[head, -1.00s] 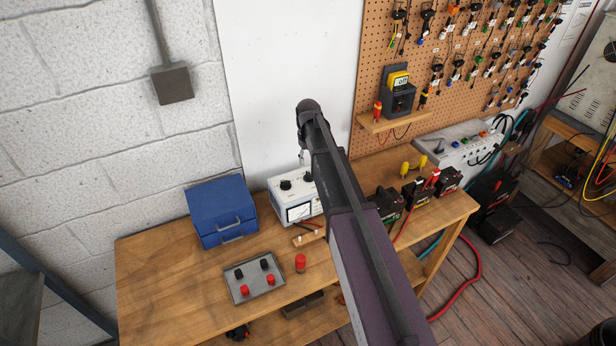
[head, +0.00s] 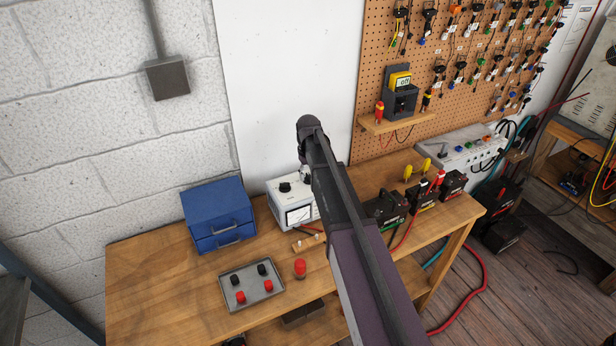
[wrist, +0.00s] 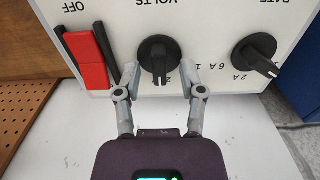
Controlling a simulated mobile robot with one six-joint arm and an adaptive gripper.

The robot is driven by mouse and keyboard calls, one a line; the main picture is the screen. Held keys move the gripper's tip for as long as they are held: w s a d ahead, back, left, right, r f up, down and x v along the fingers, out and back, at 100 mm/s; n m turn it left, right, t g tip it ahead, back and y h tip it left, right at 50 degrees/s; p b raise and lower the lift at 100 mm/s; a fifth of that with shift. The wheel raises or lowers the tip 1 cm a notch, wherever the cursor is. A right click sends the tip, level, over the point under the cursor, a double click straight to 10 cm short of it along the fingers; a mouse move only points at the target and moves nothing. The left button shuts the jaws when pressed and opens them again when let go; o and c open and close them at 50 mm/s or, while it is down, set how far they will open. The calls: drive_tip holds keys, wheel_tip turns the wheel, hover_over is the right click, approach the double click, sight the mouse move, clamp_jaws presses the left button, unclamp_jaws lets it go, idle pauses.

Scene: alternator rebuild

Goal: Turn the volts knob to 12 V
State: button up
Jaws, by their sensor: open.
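The white charger (head: 290,218) stands on the bench, with a meter on its front. The wrist view shows its panel (wrist: 210,72) upside down. The black volts knob (wrist: 158,58) is in the upper middle, its pointer ridge towards the bottom of the picture, near a partly covered number starting with 2. My gripper (wrist: 160,72) is open, with one finger at each side of the knob's lower part; I cannot tell whether they touch it. In the head view my gripper (head: 305,174) is at the charger's top right, and my arm hides the volts knob.
The rate knob (wrist: 254,54) is right of the volts knob, and a red switch (wrist: 87,60) is left of it. A blue drawer box (head: 218,215) stands beside the charger. A tray (head: 250,301) of red and black caps and a red cylinder (head: 299,268) lie in front.

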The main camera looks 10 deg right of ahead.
clamp_jaws()
drive_tip(key=shift+n, duration=0.4)
drive_tip(key=n, duration=0.5)
drive_tip(key=shift+s+a, duration=0.1)
drive_tip(key=shift+a, duration=0.05)
drive_tip(key=n, duration=0.6)
drive_tip(key=shift+s, duration=0.15)
idle(0.6)
unclamp_jaws()
